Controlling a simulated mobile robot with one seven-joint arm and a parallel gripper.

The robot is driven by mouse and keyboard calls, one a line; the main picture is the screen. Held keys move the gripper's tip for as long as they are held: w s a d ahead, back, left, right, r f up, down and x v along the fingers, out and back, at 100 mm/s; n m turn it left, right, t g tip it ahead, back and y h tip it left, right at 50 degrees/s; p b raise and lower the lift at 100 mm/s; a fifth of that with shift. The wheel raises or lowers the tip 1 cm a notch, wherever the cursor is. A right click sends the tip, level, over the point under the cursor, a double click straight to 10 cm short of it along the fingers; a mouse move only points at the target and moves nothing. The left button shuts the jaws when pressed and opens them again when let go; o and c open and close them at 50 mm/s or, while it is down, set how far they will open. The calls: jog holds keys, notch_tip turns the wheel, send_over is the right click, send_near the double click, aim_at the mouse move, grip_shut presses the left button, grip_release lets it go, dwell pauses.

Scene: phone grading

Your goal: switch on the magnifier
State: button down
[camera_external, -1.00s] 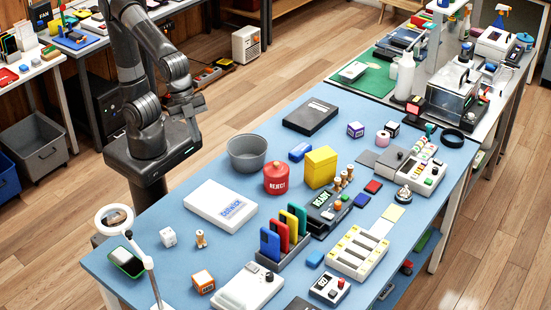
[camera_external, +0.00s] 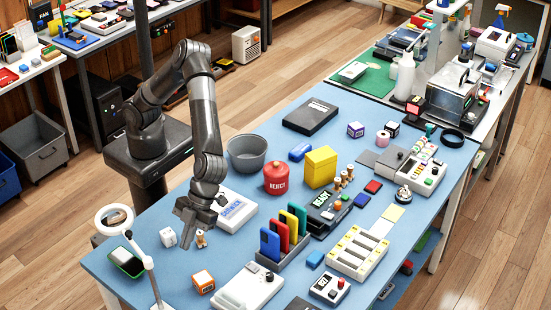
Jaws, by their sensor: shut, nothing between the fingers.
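The magnifier (camera_external: 115,219) has a white ring head over the near left corner of the table. Its white stand (camera_external: 150,272) rises from the table's near edge; its base is cut off by the bottom of the picture. No switch can be made out on it. My gripper (camera_external: 188,232) is shut and empty, pointing down above the table, to the right of the magnifier's head and apart from it. It is in front of the white box and partly hides a small wooden figure.
A white die (camera_external: 168,237) and an orange cube (camera_external: 203,282) are close to my gripper. A green-edged dark tray (camera_external: 127,262) lies below the magnifier's head.

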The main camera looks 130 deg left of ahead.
jog(key=w+d+f+h, duration=0.1)
jog(key=d+f, duration=0.2)
jog(key=w+d+f, duration=0.1)
jog(key=d+f, duration=0.3)
jog(key=w+d+f+m+h, duration=0.1)
jog(key=d+f, duration=0.3)
jog(key=shift+w+d+f+g+h, duration=0.2)
jog(key=shift+w+d+g+h, duration=0.1)
jog(key=shift+g, duration=0.1)
jog(key=shift+s+a+f, duration=0.1)
jog(key=shift+f, duration=0.5)
jog(key=shift+s+a+f, duration=0.1)
jog(key=shift+f, duration=1)
